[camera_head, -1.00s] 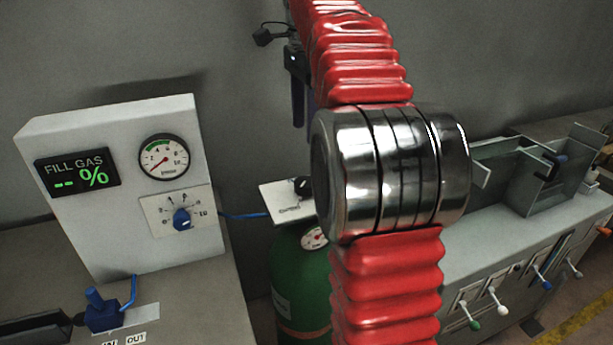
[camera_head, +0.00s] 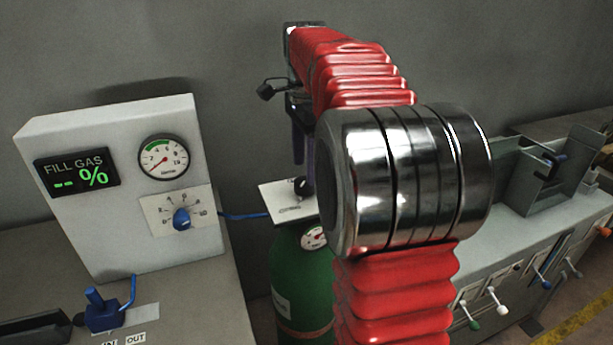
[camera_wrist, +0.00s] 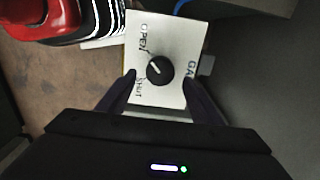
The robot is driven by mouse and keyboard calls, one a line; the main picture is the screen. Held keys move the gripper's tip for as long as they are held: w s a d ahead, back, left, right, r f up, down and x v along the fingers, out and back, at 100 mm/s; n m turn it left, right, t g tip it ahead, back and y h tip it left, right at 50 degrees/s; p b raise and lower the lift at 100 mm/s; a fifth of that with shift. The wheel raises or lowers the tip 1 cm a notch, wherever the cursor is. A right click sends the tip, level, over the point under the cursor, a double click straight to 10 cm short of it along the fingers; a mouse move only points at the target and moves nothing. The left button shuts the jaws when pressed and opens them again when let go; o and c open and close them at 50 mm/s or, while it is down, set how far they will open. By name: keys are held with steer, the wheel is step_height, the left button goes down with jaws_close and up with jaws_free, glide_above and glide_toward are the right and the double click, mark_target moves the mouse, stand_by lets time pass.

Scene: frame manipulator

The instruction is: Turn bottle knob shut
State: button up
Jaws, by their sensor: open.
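The bottle knob (camera_wrist: 160,69) is a round black knob on a white plate (camera_wrist: 172,28) marked OPEN and SHUT. Its pale pointer mark lies toward the upper left in the wrist view, on the lettered side; its exact setting is hard to tell. The plate (camera_head: 285,207) sits on top of the green bottle (camera_head: 298,275) in the head view. My gripper (camera_wrist: 159,76) is open, with one dark finger on each side of the knob and gaps between. In the head view its fingers (camera_head: 304,160) point down just above the knob, partly hidden by my red arm.
A white panel (camera_head: 120,200) with a fill gas display, gauge and blue dial stands left of the bottle. A blue hose (camera_head: 243,216) runs from it toward the plate. A grey bench (camera_head: 530,235) with several coloured levers lies right. The wall is behind.

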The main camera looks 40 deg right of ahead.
mark_target(305, 181)
steer(key=shift+f, duration=2.1)
steer(key=c, duration=1.1)
steer(key=shift+s+d, duration=0.1)
steer(key=shift+d, duration=0.1)
steer(key=shift+a, duration=0.15)
